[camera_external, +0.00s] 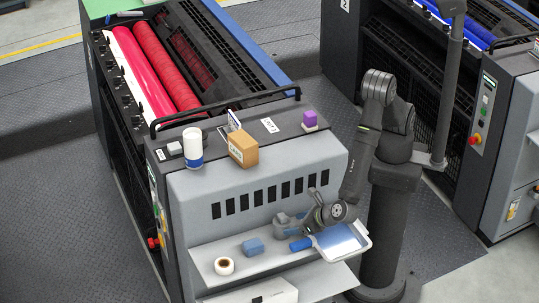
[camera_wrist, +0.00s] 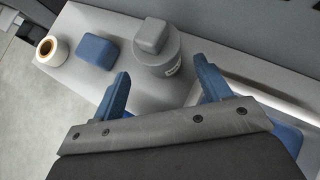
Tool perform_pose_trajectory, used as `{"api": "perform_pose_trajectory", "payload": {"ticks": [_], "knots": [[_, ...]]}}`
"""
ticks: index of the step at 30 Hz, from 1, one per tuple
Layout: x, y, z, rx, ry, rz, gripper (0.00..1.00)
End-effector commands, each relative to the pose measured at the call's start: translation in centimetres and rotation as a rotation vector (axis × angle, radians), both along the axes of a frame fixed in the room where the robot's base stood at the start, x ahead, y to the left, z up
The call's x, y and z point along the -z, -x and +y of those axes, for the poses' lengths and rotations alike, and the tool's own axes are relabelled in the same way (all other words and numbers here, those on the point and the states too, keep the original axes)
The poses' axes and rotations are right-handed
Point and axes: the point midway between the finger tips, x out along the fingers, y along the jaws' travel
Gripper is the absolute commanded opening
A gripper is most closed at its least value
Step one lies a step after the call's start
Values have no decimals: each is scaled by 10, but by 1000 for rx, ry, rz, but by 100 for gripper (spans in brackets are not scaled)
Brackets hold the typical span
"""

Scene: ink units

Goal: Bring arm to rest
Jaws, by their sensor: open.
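My gripper (camera_wrist: 162,92) is open, with its two blue fingers spread apart in the wrist view. A grey round container with a lid (camera_wrist: 155,52) stands on the shelf beyond the fingertips, and nothing shows held between them. In the external view my arm reaches down from its dark column to the shelf (camera_external: 208,270) on the front of the ink unit. My gripper (camera_external: 290,234) is low over that shelf, and the wrist partly hides what is around it.
A blue block (camera_external: 253,246) and a tape roll (camera_external: 224,266) lie on the shelf. A tray with a blue surface (camera_external: 350,243) is at its right end.

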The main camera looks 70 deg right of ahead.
Motion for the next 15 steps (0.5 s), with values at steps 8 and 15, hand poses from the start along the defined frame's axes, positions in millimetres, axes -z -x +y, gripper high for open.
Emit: {"api": "perform_pose_trajectory", "payload": {"ticks": [8,15], "knots": [[-29,38,5,2,1,0,70],[3,-4,-2,3,4,1,70]]}}
